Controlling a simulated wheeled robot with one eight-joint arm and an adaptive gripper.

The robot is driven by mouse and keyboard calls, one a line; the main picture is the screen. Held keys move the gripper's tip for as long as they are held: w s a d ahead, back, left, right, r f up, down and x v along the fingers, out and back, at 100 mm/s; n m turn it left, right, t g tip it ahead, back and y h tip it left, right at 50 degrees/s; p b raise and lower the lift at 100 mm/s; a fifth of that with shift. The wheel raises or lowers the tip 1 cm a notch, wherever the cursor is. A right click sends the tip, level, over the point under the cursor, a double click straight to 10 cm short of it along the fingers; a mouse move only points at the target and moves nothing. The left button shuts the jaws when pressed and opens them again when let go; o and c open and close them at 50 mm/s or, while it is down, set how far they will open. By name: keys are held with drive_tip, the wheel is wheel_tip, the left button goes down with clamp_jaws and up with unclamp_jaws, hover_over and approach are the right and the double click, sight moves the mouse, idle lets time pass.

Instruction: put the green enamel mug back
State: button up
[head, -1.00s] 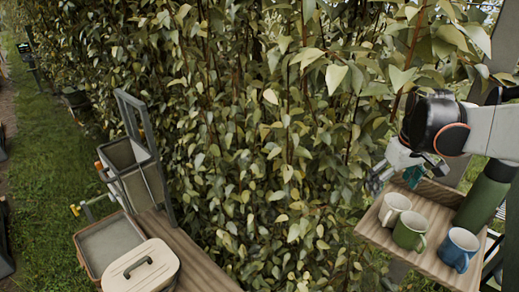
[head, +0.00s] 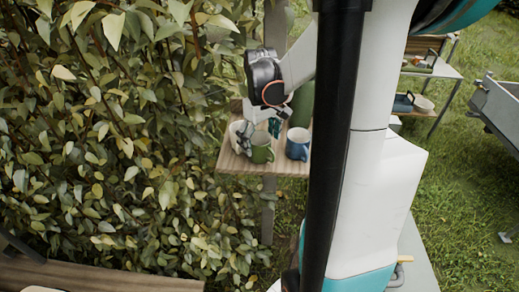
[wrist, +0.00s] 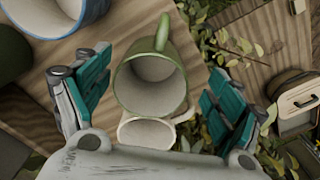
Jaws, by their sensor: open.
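The green enamel mug (head: 262,155) stands on a small wooden shelf (head: 235,165), between a cream mug (head: 236,137) on its left and a blue mug (head: 298,144) on its right. In the wrist view the green mug (wrist: 150,85) is seen from above, its open mouth and handle showing. My gripper (wrist: 155,80) is open, with one teal finger pad on either side of that mug and visible gaps between. In the head view my gripper (head: 262,127) hangs just above and behind the mugs.
The cream mug (wrist: 147,132) sits close beside the green one in the wrist view, and the blue mug (wrist: 50,12) is at the upper left. A green bottle (head: 302,102) stands behind. The leafy hedge (head: 120,150) borders the shelf's left side. Open grass (head: 465,190) lies right.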

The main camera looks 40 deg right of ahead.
sight(261, 150)
drive_tip(key=f, duration=0.3)
drive_tip(key=d+f, duration=0.1)
drive_tip(key=shift+w+f+p, duration=0.25)
drive_tip(key=shift+p, duration=0.1)
drive_tip(key=shift+a+f, duration=0.1)
drive_tip(key=shift+f, duration=0.2)
drive_tip(key=c, duration=1.4)
drive_tip(key=shift+r, duration=0.15)
